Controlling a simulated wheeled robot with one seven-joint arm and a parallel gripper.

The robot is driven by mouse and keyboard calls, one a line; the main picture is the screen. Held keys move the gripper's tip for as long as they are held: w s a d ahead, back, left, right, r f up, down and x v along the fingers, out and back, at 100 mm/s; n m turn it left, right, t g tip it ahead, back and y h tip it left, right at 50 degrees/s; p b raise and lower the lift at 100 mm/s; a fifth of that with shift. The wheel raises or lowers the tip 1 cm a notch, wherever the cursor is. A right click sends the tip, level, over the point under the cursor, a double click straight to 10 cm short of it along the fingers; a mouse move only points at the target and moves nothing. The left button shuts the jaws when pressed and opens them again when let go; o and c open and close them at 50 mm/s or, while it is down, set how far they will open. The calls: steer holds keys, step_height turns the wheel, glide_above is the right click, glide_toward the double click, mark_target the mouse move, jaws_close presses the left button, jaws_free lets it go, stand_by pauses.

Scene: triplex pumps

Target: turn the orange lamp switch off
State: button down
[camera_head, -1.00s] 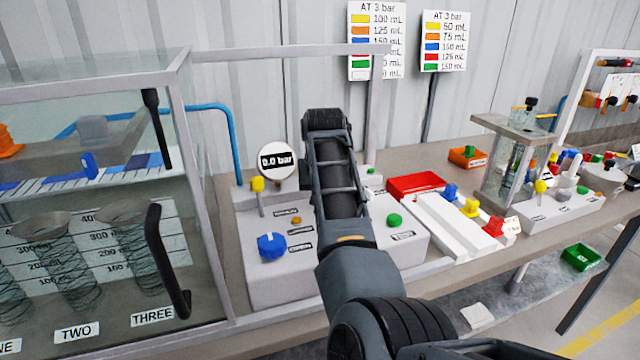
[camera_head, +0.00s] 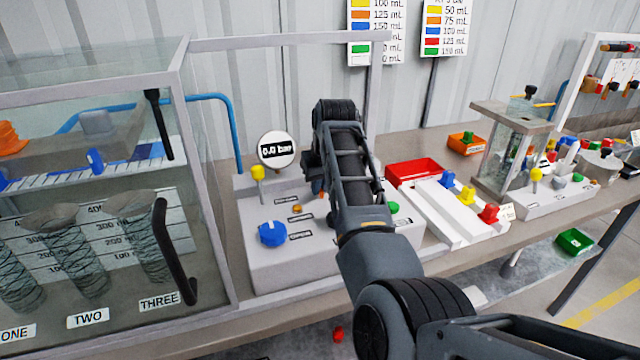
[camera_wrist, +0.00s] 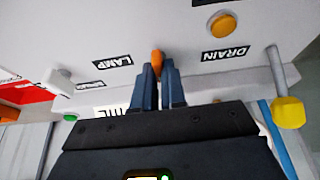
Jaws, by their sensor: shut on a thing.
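The orange lamp switch (camera_wrist: 157,57) is a small upright lever beside the LAMP label (camera_wrist: 112,62) in the wrist view. My gripper (camera_wrist: 158,70) is shut on it, with one dark finger on each side. In the head view a bit of the orange switch (camera_head: 322,190) shows at the left edge of my arm, on the grey control box (camera_head: 290,262). My arm hides much of the box and most of the gripper there.
A round orange drain button (camera_wrist: 222,24) and a yellow-tipped lever (camera_wrist: 288,112) are close by. A blue knob (camera_head: 272,234) and pressure gauge (camera_head: 277,150) stand on the left side. A glass case (camera_head: 212,200) is further left; a red tray (camera_head: 415,168) lies right.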

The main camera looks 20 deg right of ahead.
steer(key=c, duration=1.2)
jaws_free()
steer(key=shift+r, duration=0.1)
steer(key=v, duration=0.7)
steer(key=shift+r+b, duration=0.25)
steer(key=shift+b, duration=0.2)
steer(key=shift+s, duration=0.25)
